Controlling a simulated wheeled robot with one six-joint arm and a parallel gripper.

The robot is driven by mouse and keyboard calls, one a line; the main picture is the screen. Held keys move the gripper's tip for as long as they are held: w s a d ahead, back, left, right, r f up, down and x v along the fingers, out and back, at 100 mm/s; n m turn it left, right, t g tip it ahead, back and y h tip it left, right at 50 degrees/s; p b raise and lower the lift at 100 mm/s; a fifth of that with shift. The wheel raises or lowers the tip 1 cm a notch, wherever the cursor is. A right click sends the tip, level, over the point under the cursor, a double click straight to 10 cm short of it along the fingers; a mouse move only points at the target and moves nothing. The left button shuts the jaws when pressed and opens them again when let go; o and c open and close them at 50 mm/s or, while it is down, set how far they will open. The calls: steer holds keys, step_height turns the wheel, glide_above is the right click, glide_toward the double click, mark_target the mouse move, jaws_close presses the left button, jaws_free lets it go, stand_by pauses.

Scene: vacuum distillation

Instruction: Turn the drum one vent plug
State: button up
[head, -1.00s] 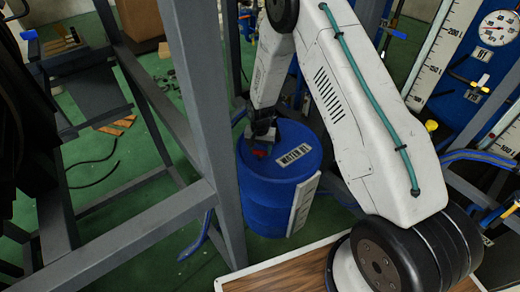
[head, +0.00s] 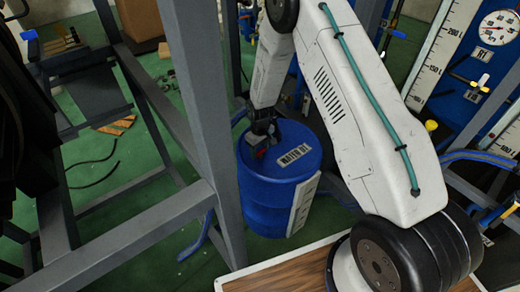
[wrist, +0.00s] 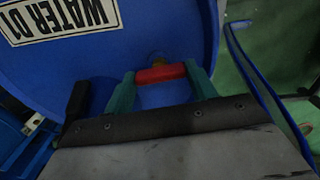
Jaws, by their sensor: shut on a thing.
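The blue drum (head: 262,216) stands upright on the green floor in the head view, with a white "WATER 01" label (head: 294,155) on its lid. Its lid fills the upper left of the wrist view (wrist: 100,52). In the head view my gripper (head: 262,142) is low over the lid's far left part, and the plug is mostly hidden.
A grey steel frame (head: 205,130) stands close to the drum's left. A white scale strip (head: 303,205) is on the drum's right side. Blue panels with a gauge (head: 499,28) are at the right. A wooden-topped surface (head: 285,276) is at the front.

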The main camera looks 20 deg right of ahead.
mark_target(260, 151)
steer(key=shift+w+n, duration=0.1)
steer(key=shift+n, duration=2.1)
steer(key=o, duration=1)
steer(key=shift+r, duration=0.1)
step_height(260, 151, up, 8)
steer(key=shift+a+f, duration=0.1)
steer(key=shift+f, duration=0.05)
